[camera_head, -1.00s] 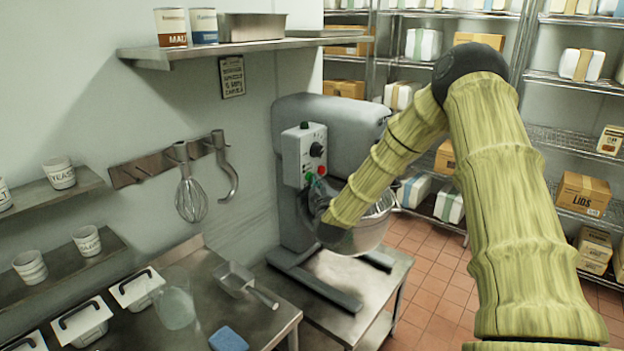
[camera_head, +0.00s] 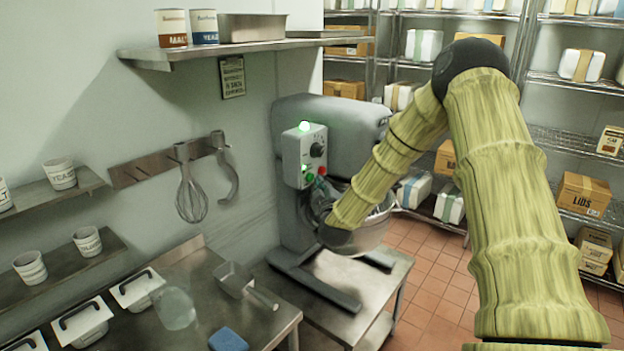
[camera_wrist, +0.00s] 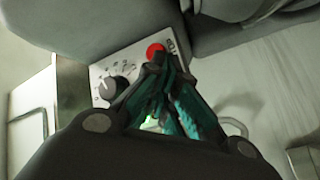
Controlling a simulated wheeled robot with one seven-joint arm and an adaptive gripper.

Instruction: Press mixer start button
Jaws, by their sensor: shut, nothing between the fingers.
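The grey mixer (camera_head: 335,112) stands on a low steel table. Its pale control panel (camera_head: 292,150) carries a dark knob (camera_head: 316,149), a red button (camera_head: 321,170) and a green button (camera_head: 307,178). The lamp (camera_head: 304,126) on top of the panel glows green-white. In the wrist view, my gripper (camera_wrist: 160,62) is shut and empty, its fingertips just by the red button (camera_wrist: 155,51) in the picture. The knob (camera_wrist: 110,88) is left of the fingers. A green glow shows between the fingers; whether they touch the green button cannot be told.
The mixer bowl (camera_head: 375,232) is partly hidden behind my arm. A whisk (camera_head: 190,195) and a dough hook (camera_head: 225,170) hang on the wall at left. A scoop (camera_head: 236,279) lies on the steel counter, with a blue sponge (camera_head: 228,340) nearby. Storage racks stand behind at right.

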